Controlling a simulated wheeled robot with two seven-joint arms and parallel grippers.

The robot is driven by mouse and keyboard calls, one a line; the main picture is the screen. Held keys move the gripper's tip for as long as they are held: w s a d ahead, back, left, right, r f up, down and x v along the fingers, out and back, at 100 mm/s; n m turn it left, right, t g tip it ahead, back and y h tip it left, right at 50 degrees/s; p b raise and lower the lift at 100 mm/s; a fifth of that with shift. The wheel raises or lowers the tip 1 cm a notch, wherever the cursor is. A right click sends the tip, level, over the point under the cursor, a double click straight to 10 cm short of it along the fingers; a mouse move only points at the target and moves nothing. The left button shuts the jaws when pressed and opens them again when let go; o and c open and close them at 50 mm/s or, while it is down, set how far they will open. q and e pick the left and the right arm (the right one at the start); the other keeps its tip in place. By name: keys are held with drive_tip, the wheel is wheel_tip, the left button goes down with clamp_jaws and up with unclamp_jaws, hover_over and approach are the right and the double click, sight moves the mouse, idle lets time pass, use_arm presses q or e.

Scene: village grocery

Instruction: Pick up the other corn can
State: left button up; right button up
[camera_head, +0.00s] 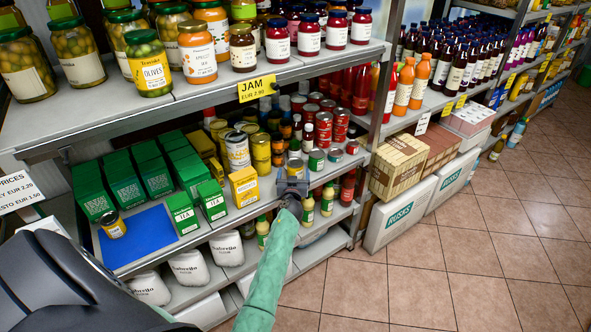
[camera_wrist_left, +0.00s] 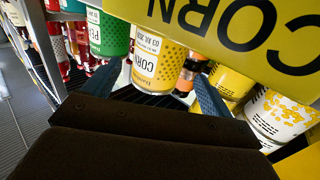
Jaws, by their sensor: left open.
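A small corn can (camera_wrist_left: 158,62) with a yellow and white label stands between the spread fingers of my left gripper (camera_wrist_left: 150,92) in the wrist view. I cannot tell whether the fingers touch it. In the head view my left gripper (camera_head: 291,188) is at the front of the middle shelf, and the can's top (camera_head: 295,166) shows just beyond it. Another small yellow-labelled can (camera_head: 112,226) stands on the left part of a blue mat (camera_head: 145,240) on the same shelf. My right gripper is not in view.
A yellow CORN sign (camera_wrist_left: 245,25) hangs across the wrist view. Yellow boxes (camera_head: 244,187) stand left of the gripper; the shelf above (camera_head: 200,100) overhangs.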

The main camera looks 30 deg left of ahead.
sight(295, 172)
use_arm(q)
drive_tip(key=x, duration=0.3)
drive_tip(key=shift+w+d+r+p, duration=0.1)
drive_tip(key=shift+w+r+p, duration=0.1)
drive_tip(key=shift+p, duration=0.2)
drive_tip(key=shift+w+a+f, duration=0.15)
drive_tip(key=shift+w+a, duration=0.1)
drive_tip(key=shift+w, duration=0.15)
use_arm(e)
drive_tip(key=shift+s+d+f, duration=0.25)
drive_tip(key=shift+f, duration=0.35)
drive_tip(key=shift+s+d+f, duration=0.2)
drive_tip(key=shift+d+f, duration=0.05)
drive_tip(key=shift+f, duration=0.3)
use_arm(q)
drive_tip(key=shift+c, duration=0.5)
drive_tip(key=c, duration=1.1)
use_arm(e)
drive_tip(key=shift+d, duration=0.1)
